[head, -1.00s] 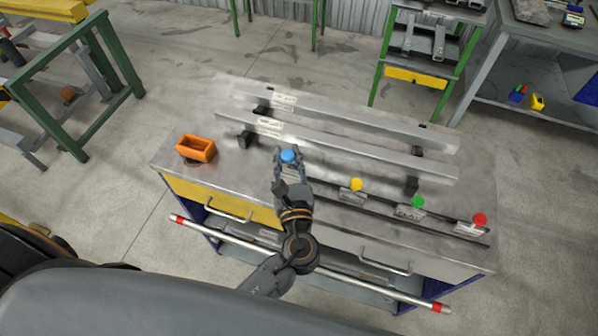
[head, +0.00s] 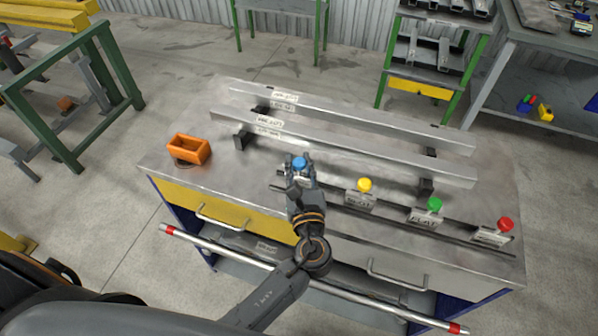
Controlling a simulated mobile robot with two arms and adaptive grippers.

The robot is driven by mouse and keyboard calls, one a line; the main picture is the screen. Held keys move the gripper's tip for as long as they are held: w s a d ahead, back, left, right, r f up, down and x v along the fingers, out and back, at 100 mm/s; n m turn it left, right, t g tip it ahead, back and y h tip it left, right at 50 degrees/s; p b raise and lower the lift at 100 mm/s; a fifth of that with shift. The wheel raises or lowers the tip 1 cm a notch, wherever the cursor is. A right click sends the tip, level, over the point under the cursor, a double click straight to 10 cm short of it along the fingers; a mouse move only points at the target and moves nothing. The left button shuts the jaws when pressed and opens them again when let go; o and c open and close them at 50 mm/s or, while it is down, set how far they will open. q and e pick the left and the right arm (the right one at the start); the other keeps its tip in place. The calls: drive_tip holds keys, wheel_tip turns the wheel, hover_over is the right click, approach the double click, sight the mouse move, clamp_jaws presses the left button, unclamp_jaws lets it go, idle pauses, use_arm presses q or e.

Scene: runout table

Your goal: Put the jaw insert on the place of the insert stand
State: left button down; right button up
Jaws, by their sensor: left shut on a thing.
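My left gripper (head: 299,174) is shut on a jaw insert with a round blue knob (head: 300,163). The fingers hide most of the insert's body. The gripper is over the left end of a dark slotted rail (head: 388,212), which seems to be the insert stand. I cannot tell whether the held insert touches it. Labelled inserts with a yellow knob (head: 365,185), a green knob (head: 434,204) and a red knob (head: 505,224) stand along the rail to the right. My right gripper is not in view.
Two long metal bars (head: 350,146) lie on dark supports behind the rail. An orange open box (head: 189,149) sits at the left of the metal bench top (head: 222,178). A red-ended pole (head: 235,257) runs along the bench front. Bare bench top lies between box and gripper.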

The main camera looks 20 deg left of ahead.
use_arm(q)
drive_tip(key=shift+r, duration=0.1)
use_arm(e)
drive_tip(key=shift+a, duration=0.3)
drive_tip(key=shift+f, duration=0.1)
use_arm(q)
drive_tip(key=c, duration=1.5)
unclamp_jaws()
drive_tip(key=shift+f, duration=0.25)
drive_tip(key=shift+c, duration=0.2)
drive_tip(key=o, duration=0.4)
drive_tip(key=shift+o, duration=0.3)
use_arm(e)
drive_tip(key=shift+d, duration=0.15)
use_arm(q)
drive_tip(key=shift+r, duration=0.1)
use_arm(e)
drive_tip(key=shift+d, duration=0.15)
use_arm(q)
drive_tip(key=b+v, duration=0.3)
drive_tip(key=v, duration=0.9)
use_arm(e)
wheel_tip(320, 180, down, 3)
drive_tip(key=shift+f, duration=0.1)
